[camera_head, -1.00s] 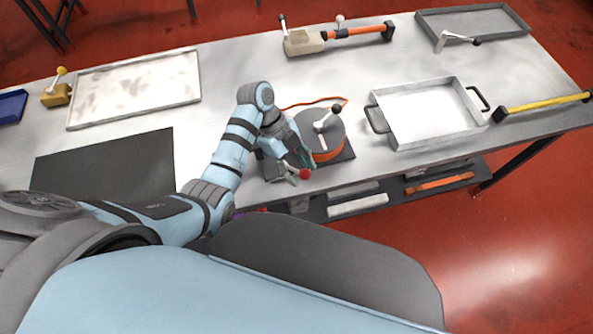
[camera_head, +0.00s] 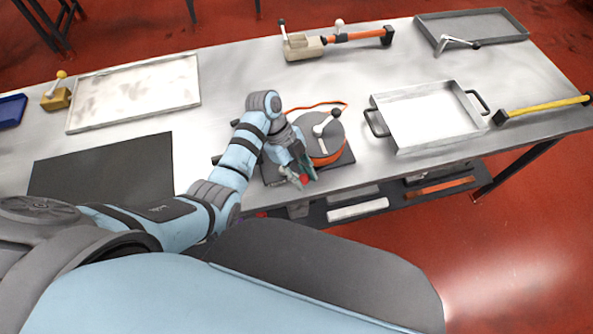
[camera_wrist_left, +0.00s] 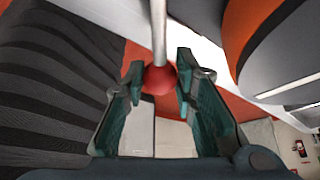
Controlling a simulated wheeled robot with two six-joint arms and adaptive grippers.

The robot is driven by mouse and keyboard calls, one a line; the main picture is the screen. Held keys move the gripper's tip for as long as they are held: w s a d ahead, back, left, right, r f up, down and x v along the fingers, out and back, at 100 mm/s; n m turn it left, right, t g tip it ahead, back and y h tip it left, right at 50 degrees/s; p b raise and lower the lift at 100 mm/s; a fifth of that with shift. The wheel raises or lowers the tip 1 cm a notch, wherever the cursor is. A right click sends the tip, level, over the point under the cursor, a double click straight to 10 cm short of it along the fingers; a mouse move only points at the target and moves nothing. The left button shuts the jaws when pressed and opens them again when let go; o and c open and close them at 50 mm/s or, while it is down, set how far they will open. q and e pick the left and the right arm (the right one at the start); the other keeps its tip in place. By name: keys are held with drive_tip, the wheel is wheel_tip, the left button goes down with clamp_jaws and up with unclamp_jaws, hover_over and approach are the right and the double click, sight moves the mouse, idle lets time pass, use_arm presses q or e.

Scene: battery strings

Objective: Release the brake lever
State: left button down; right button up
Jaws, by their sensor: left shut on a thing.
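The brake lever is a thin metal rod with a red ball knob (camera_wrist_left: 159,79), and the knob also shows in the head view (camera_head: 304,179) at the front of the brake unit. The brake unit has a round grey drum (camera_head: 325,130) with an orange band on a dark base. My left gripper (camera_head: 301,177) is at the knob, over the table's front edge. In the left wrist view its two green-padded fingers (camera_wrist_left: 161,77) are on either side of the knob and shut on it. The fingers partly hide the lever in the head view. My right gripper does not show.
A black-knobbed crank (camera_head: 324,126) stands on the drum, close to my left gripper. A handled metal tray (camera_head: 400,150) lies to the right, a dark mat (camera_head: 100,170) to the left. An orange-handled tool (camera_head: 355,36) lies at the back.

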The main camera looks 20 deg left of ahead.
use_arm(q)
drive_tip(key=shift+s+a+m+g, duration=0.3)
drive_tip(key=shift+s+m+g, duration=0.15)
drive_tip(key=shift+m, duration=0.55)
drive_tip(key=shift+s, duration=0.1)
drive_tip(key=shift+s+a+m+g+y, duration=0.2)
drive_tip(key=shift+s+m+g+y, duration=0.1)
drive_tip(key=shift+m, duration=0.35)
drive_tip(key=shift+s+a+m+g+y, duration=0.2)
drive_tip(key=shift+s+m+g+y, duration=0.1)
drive_tip(key=shift+m, duration=0.35)
drive_tip(key=shift+s+a+m, duration=0.2)
drive_tip(key=shift+a+m, duration=0.05)
drive_tip(key=shift+m, duration=0.25)
drive_tip(key=shift+s+a+m+g+y, duration=0.3)
drive_tip(key=shift+a+m+g+y, duration=0.1)
drive_tip(key=shift+m, duration=0.3)
drive_tip(key=shift+p, duration=0.3)
